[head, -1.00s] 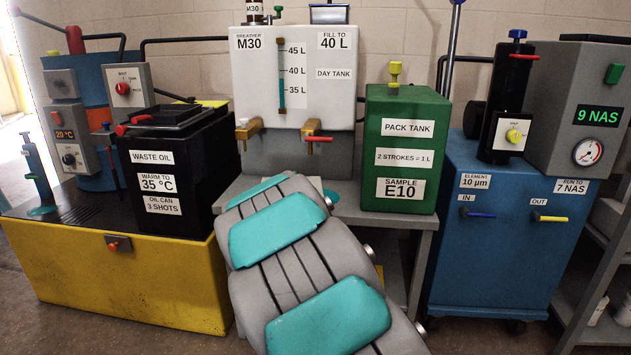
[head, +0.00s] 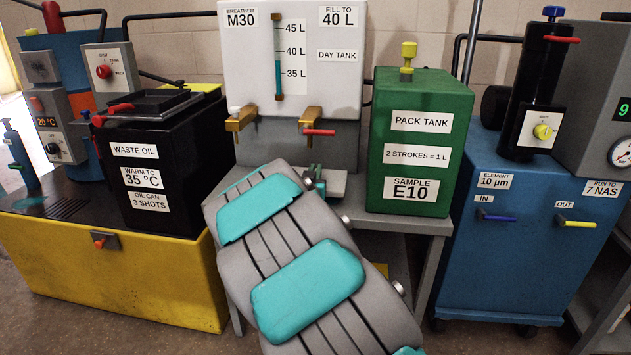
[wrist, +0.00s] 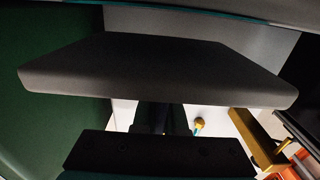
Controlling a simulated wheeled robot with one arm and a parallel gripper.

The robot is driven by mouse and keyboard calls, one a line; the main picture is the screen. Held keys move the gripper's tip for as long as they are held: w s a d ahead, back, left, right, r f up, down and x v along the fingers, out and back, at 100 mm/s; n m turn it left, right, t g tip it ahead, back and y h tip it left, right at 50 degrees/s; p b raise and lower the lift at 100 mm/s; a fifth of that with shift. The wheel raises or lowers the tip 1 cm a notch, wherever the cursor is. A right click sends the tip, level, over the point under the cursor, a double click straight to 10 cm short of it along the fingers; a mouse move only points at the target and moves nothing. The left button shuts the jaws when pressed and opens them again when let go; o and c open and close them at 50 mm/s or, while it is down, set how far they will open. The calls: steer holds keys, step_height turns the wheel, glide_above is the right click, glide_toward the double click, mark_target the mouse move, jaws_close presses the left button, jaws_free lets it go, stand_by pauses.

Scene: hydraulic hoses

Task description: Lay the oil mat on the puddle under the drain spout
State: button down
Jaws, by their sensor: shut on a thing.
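My gripper (head: 313,173) is shut on a flat grey mat, partly hidden behind my arm. The mat (head: 336,184) shows in the head view just above the bench under the day tank; whether it touches the bench I cannot tell. In the wrist view the mat (wrist: 155,70) fills the middle as a wide grey slab, with the dark fingers (wrist: 160,118) at its edge. The brass spout with the red lever (head: 313,121) is above the gripper. A brass spout also shows at right in the wrist view (wrist: 260,140). No puddle shows; my arm and the mat cover the bench there.
The white day tank (head: 338,75) stands behind the gripper. A second brass spout (head: 241,118) is to the left. The green pack tank (head: 420,140) stands close on the right, the black waste oil box (head: 165,165) on the left. The bench's right front edge (head: 420,226) is bare.

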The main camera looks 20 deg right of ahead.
steer(key=shift+f, duration=1.5)
steer(key=shift+f, duration=0.2)
steer(key=c, duration=1)
jaws_free()
steer(key=shift+r, duration=0.1)
